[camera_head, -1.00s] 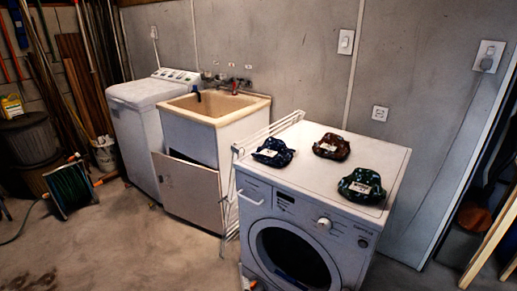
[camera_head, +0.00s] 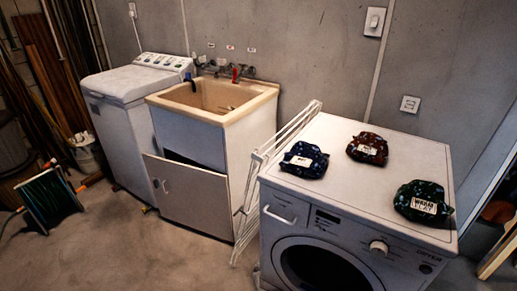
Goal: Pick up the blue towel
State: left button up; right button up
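A dark blue folded towel (camera_head: 304,160) with a small white label lies at the left of the top of the white front-loading machine (camera_head: 340,135). A dark red towel (camera_head: 367,148) lies behind it and to the right. A dark green towel (camera_head: 423,202) with a white label lies near the right front of the same top. Neither of my grippers shows in the view, and nothing touches the towels.
A white folded drying rack (camera_head: 262,172) stands against the machine's left side. A utility sink (camera_head: 213,105) with an open cabinet door (camera_head: 188,196) and a top-loading washer (camera_head: 130,90) stand further left. A green hose reel (camera_head: 51,199) sits on the floor, which is clear in front.

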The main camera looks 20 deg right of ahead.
aim_at(304, 157)
jog(key=i+j+u, duration=0.1)
jog(key=i+u, duration=0.2)
jog(key=i, duration=0.3)
jog(key=i+u, duration=0.25)
jog(key=i, duration=0.35)
jog(key=i+j+z, duration=0.15)
jog(key=i+z, duration=0.25)
jog(key=i+j+z, duration=0.45)
jog(key=z, duration=0.3)
jog(key=i+j+z, duration=0.2)
jog(key=z, duration=0.25)
jog(key=i+j+z, duration=0.25)
jog(key=z, duration=0.15)
jog(key=i+j+z, duration=0.15)
jog(key=j+z, duration=0.45)
jog(key=z, duration=0.25)
jog(key=i+j+z, duration=0.1)
jog(key=j, duration=0.15)
jog(key=j+z, duration=0.1)
jog(key=i+j, duration=0.05)
jog(key=j, duration=0.05)
